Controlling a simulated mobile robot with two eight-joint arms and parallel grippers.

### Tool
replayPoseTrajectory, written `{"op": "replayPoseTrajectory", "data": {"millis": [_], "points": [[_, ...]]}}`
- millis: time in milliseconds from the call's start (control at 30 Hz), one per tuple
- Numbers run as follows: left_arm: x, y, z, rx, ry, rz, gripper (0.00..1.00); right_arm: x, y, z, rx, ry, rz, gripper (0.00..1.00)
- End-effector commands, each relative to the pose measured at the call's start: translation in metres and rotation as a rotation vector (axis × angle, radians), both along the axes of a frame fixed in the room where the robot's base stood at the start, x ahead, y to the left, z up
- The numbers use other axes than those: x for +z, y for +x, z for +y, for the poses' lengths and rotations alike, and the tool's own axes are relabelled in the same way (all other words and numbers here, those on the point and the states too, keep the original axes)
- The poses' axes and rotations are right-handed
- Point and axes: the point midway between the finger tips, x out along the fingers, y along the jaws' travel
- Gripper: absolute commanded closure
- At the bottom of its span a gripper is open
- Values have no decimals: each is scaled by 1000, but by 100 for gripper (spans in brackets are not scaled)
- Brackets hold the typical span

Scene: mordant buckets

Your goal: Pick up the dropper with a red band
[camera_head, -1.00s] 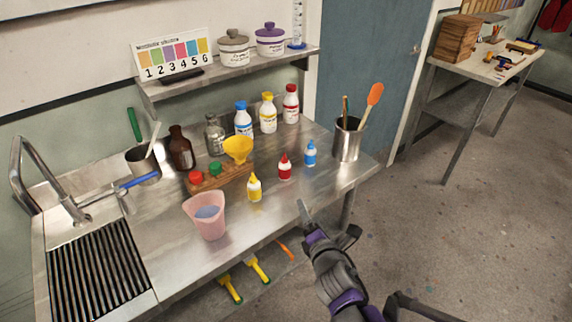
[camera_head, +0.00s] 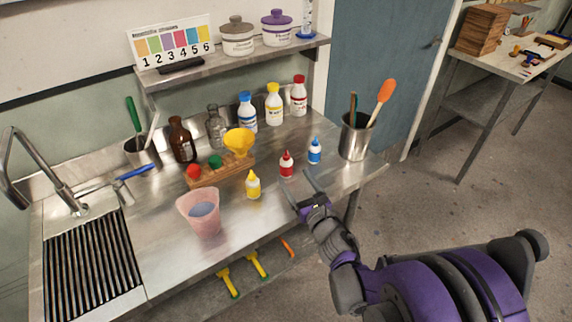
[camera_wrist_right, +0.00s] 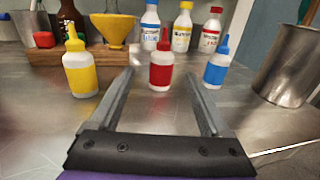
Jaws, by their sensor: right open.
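The dropper with a red band (camera_head: 286,165) stands upright on the steel counter, between a yellow-banded dropper (camera_head: 253,185) and a blue-banded dropper (camera_head: 315,151). In the right wrist view the red-banded dropper (camera_wrist_right: 161,68) is straight ahead, beyond the fingertips and centred in the gap between them. My right gripper (camera_head: 302,190) is open and empty at the counter's front edge; its fingers (camera_wrist_right: 162,85) point at the red dropper. The yellow dropper (camera_wrist_right: 80,70) is left of the fingers and the blue dropper (camera_wrist_right: 216,66) right. My left gripper is not in view.
A pink beaker (camera_head: 200,213) stands on the front counter. Behind the droppers are a wooden rack (camera_head: 225,174), a yellow funnel (camera_head: 240,142) and capped bottles. A metal pot (camera_head: 354,140) with utensils stands at the right. The counter directly before the red dropper is clear.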

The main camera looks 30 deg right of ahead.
Motion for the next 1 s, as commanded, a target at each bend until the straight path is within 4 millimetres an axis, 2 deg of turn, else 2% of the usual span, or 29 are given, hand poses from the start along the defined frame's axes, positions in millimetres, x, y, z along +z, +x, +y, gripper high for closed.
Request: {"op": "replayPoseTrajectory", "data": {"millis": [33,267,533,833,867,1000], "points": [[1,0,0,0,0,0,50,0,8,-1,1,1,0,19],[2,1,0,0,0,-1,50,0,26,-4,-1,2,1,19],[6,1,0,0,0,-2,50,-1,63,-9,0,3,1,19],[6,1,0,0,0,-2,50,-1,68,-10,-2,3,1,19],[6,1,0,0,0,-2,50,-1,68,-10,-2,3,1,23],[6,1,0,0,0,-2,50,-1,68,-10,-2,3,1,48]]}}
